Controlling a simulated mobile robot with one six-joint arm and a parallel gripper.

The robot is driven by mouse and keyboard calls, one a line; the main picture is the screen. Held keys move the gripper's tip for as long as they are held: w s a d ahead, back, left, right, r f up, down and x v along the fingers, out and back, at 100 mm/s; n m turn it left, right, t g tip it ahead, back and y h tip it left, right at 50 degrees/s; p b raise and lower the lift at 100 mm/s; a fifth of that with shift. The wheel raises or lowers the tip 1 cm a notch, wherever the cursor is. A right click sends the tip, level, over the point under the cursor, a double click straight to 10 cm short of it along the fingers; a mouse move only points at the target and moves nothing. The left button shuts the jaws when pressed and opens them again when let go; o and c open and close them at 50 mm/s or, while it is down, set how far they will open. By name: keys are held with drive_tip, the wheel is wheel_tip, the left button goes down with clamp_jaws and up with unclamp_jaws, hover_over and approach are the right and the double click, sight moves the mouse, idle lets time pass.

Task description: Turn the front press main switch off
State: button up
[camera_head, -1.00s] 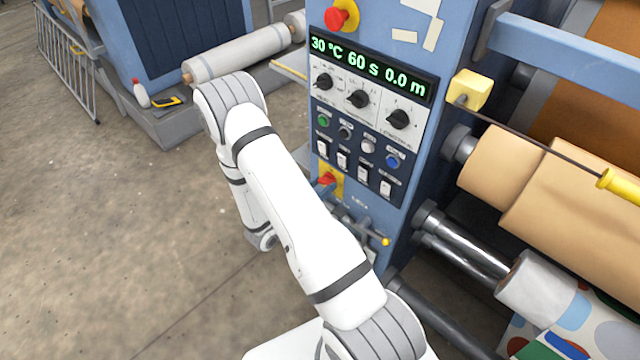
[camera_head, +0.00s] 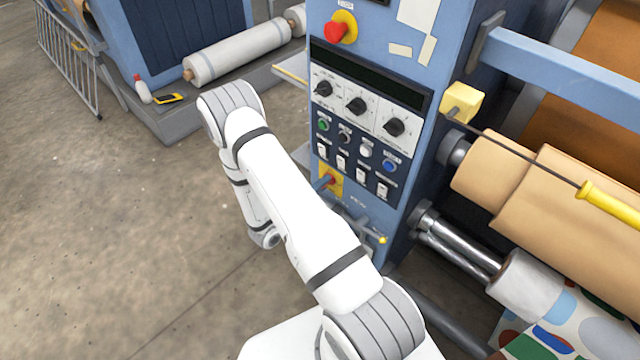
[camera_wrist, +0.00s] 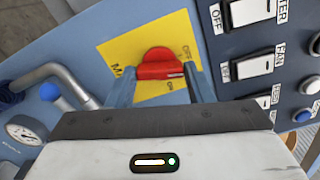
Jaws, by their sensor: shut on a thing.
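The main switch is a red rotary handle (camera_wrist: 160,68) on a yellow plate (camera_wrist: 130,46) in the wrist view. The handle lies crosswise in that picture. "OFF" lettering shows beside it, but part of the plate's lettering is covered. My gripper (camera_wrist: 158,76) has one finger at each end of the handle and is shut on it. In the head view the yellow plate (camera_head: 337,181) sits low on the blue press panel, with the red handle partly hidden by my arm. The panel's display (camera_head: 366,76) is dark.
Rocker switches (camera_wrist: 252,66) stand close right of the plate in the wrist view. A bent metal pipe (camera_wrist: 58,78) and a gauge (camera_wrist: 24,130) are on the left. In the head view, a red emergency button (camera_head: 338,30) is above and rollers (camera_head: 535,190) are at right.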

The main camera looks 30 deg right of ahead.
drive_tip(key=shift+n+p, duration=0.45)
drive_tip(key=shift+n, duration=1.15)
drive_tip(key=shift+o, duration=0.2)
drive_tip(key=shift+c, duration=0.2)
drive_tip(key=o, duration=1)
drive_tip(key=v, duration=0.7)
drive_tip(key=shift+a, duration=0.4)
drive_tip(key=shift+s, duration=0.1)
